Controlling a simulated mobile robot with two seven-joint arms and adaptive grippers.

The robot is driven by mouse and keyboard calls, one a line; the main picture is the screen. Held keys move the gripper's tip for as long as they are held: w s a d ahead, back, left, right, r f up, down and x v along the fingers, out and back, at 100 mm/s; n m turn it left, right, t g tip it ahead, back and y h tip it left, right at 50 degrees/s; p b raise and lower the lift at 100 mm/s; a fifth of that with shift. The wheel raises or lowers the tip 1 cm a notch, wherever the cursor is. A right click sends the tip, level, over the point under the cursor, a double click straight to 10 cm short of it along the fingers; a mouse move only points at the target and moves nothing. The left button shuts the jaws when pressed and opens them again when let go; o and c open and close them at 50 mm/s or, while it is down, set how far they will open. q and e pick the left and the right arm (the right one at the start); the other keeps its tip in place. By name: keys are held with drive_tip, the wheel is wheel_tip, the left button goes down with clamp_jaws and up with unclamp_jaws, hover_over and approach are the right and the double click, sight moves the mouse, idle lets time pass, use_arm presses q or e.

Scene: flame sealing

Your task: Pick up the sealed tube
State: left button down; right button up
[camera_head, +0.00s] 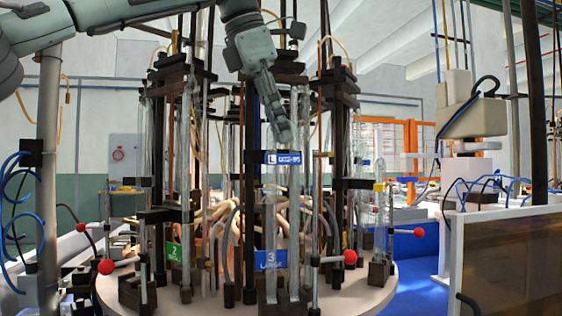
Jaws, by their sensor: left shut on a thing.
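My left gripper (283,131) reaches down from the top centre, its fingers shut at the upper part of a clear glass tube (294,205) at the front station of the carousel. The tube is upright, and its lower end is close to a dark holder block (282,298); I cannot tell whether it touches. A blue label marked 3 (270,259) is in front of the station, and a smaller blue label (284,157) is just below the fingertips. The tube's top and the exact grip are partly hidden by the fingers. My right gripper is not in view.
The round carousel (355,290) carries several dark columns, glass tubes and rods close around the gripper. Red-knobbed levers (350,257) stick out at the front. A clear tube with a yellow band (380,187) stands to the right. A white machine (474,118) is further right.

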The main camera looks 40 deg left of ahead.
use_arm(q)
drive_tip(key=shift+r, duration=0.55)
wheel_tip(320, 180, up, 3)
drive_tip(key=shift+r, duration=0.15)
drive_tip(key=s+a+r, duration=0.6)
drive_tip(key=s, duration=0.4)
drive_tip(key=shift+r, duration=0.25)
idle(0.4)
